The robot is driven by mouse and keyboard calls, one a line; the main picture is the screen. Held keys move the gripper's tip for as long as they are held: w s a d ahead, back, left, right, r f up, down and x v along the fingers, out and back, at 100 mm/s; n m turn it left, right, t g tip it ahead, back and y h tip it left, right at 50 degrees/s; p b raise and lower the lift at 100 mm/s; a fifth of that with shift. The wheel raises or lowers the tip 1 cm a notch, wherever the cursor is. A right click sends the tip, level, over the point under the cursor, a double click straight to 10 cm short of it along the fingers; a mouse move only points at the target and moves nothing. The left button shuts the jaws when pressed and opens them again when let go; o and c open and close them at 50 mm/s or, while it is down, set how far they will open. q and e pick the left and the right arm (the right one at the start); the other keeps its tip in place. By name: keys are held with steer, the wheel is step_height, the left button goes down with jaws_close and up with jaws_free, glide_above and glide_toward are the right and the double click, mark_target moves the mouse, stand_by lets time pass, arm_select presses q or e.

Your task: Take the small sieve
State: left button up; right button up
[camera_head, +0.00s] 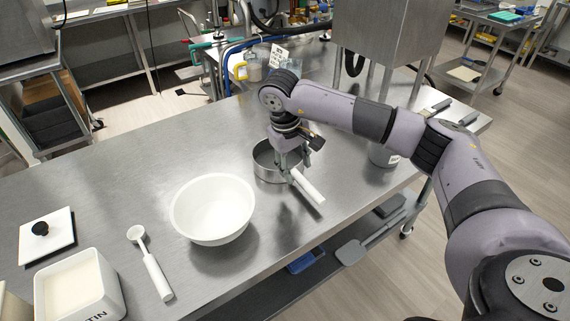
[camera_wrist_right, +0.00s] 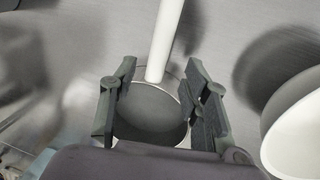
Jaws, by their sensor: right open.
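The small sieve is a round grey metal pan (camera_head: 267,170) with a white handle (camera_head: 309,188) pointing to the lower right. It stands on the steel table, right of the white bowl. My right gripper (camera_head: 292,163) is above it, where handle and rim meet, and covers part of it. In the right wrist view, the open fingers (camera_wrist_right: 161,105) lie on either side of the sieve's round part (camera_wrist_right: 150,106), with the white handle (camera_wrist_right: 166,40) running upward. I cannot tell whether a finger touches it. My left gripper is not in view.
A white bowl (camera_head: 212,207) stands close left of the sieve. A white scoop (camera_head: 152,270), a white container (camera_head: 82,288) and a white lid with a black knob (camera_head: 47,236) lie further left. A steel machine (camera_head: 388,40) stands behind on the right. The table's front edge is near the handle.

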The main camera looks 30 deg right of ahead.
mark_target(301, 177)
steer(key=f, duration=0.1)
steer(key=d+f+p, duration=0.1)
steer(key=f, duration=0.1)
steer(key=f+p, duration=0.1)
steer(key=f, duration=0.1)
steer(key=shift+s+d+f, duration=0.1)
steer(key=shift+s+d, duration=0.1)
steer(key=shift+s, duration=0.2)
steer(key=shift+f, duration=0.25)
steer(key=shift+w, duration=0.1)
steer(key=shift+c, duration=0.4)
jaws_close()
steer(key=shift+r, duration=0.1)
